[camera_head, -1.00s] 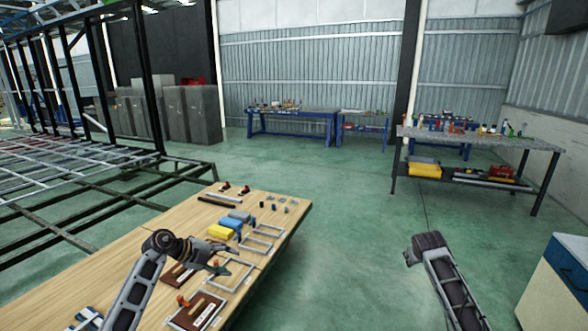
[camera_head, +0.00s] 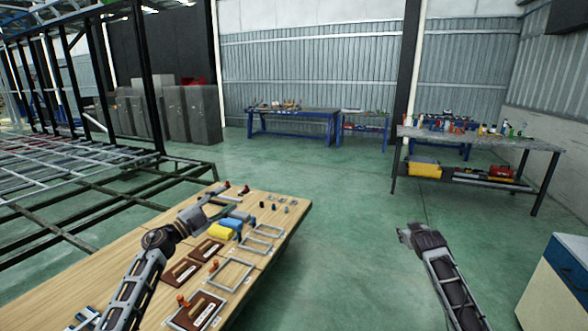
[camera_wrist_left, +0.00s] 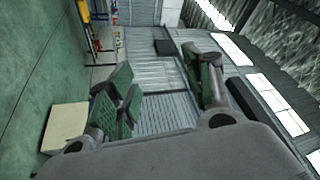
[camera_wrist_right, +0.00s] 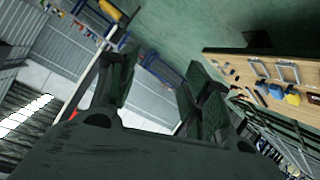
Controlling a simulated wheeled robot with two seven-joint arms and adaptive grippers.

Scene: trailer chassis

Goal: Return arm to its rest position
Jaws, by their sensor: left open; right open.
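My left gripper (camera_head: 208,198) is raised over the wooden table in the head view, angled toward the far right. Its two green-padded fingers stand apart with nothing between them in the left wrist view (camera_wrist_left: 165,88). My right gripper (camera_head: 404,233) is over the open floor to the right of the table, its fingers toward the left of the head view. Its fingers are also apart and empty in the right wrist view (camera_wrist_right: 155,90). The left arm hides part of the table top.
The wooden table (camera_head: 95,268) bears brown plates (camera_head: 181,272), grey rectangular frames (camera_head: 232,274), and yellow (camera_head: 219,230) and blue pieces. A metal chassis frame (camera_head: 60,165) stands to the left. A white-and-blue cabinet (camera_head: 556,280) is at the right. The floor between is clear.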

